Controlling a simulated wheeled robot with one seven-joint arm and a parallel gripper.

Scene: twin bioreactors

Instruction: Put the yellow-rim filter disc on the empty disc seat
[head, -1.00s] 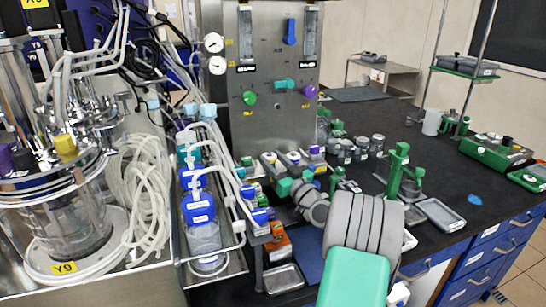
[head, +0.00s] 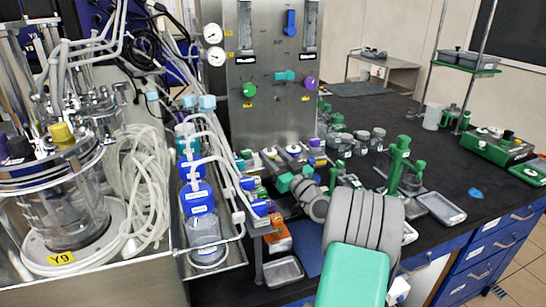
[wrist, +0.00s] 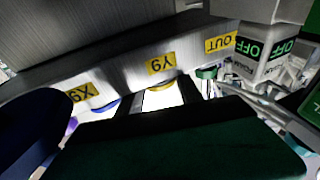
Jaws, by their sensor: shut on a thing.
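In the wrist view a pale disc with a yellow rim (wrist: 160,99) shows between the two dark fingers of my gripper (wrist: 160,104). The gripper is shut on it; the large dark body of the gripper hides its near part. It is close to a grey metal face with yellow labels reading X9, Y9 (wrist: 161,64) and OUT. In the head view my grey arm with its teal block reaches toward the instrument row, and the disc cannot be made out. I cannot tell which seat is the empty disc seat.
Blue and purple round edges show left of the disc in the wrist view, and a green one (wrist: 206,72) right. In the head view a steel panel (head: 275,90) stands behind. Blue-capped bottles (head: 198,198) stand left. A green stand (head: 399,165) and grey trays (head: 440,208) lie right.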

